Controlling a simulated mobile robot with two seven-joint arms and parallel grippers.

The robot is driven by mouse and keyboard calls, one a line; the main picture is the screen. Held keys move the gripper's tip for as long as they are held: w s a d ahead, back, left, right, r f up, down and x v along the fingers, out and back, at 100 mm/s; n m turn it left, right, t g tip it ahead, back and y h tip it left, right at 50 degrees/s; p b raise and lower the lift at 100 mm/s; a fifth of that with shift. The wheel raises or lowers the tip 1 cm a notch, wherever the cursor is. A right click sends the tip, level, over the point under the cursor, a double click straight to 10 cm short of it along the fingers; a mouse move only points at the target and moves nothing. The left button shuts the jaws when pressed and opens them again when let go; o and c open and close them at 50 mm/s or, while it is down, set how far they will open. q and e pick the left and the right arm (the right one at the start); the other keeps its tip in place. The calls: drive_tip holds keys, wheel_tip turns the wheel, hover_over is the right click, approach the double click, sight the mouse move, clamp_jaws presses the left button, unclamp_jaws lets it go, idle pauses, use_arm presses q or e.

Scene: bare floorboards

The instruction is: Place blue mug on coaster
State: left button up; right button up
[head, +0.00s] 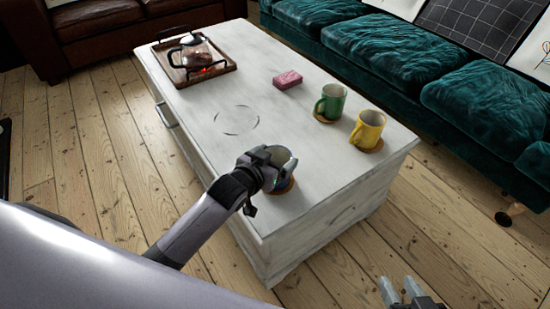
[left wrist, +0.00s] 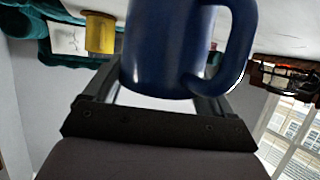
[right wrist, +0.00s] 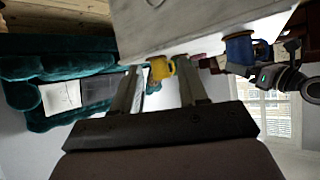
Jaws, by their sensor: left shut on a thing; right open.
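The blue mug (left wrist: 165,48) fills the middle of the left wrist view, between the fingers of my left gripper (head: 274,166). That gripper is shut on it. In the head view the gripper hides most of the mug. A brown coaster (head: 286,187) shows just below the mug at the table's near end. The right wrist view, upside down, shows the mug (right wrist: 238,50) upright at the coaster; I cannot tell if they touch. My right gripper (head: 402,288) is open and empty, in front of the table's near right corner.
A green mug (head: 330,102) and a yellow mug (head: 367,129) stand on coasters at the table's right. A pink block (head: 288,80) and a wooden tray (head: 222,72) with a glass pot lie farther back. A ring outline (head: 237,120) marks the clear white tabletop (head: 190,105). A teal sofa (head: 400,60) stands beyond.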

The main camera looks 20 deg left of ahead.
use_arm(q)
drive_tip(key=o, duration=1.5)
drive_tip(key=shift+f, duration=0.1)
drive_tip(key=shift+s+a+r, duration=0.1)
drive_tip(key=shift+s+r, duration=0.15)
drive_tip(key=shift+r, duration=0.05)
drive_tip(key=p+v, duration=0.4)
drive_tip(key=v, duration=0.7)
drive_tip(key=s+f+g, duration=0.1)
drive_tip(key=s+f, duration=0.1)
drive_tip(key=s, duration=0.2)
drive_tip(key=s+f+g, duration=0.1)
drive_tip(key=s+f, duration=0.2)
drive_tip(key=s, duration=0.2)
drive_tip(key=s+f, duration=0.2)
drive_tip(key=s, duration=0.2)
drive_tip(key=shift+s+a+f+g, duration=0.2)
drive_tip(key=shift+a+f+g, duration=0.1)
drive_tip(key=shift+a+g, duration=0.1)
use_arm(e)
drive_tip(key=d, duration=0.2)
drive_tip(key=s+d+f+h, duration=0.1)
drive_tip(key=shift+s+m+g, duration=0.1)
drive_tip(key=shift+m+g, duration=0.2)
drive_tip(key=shift+m, duration=0.1)
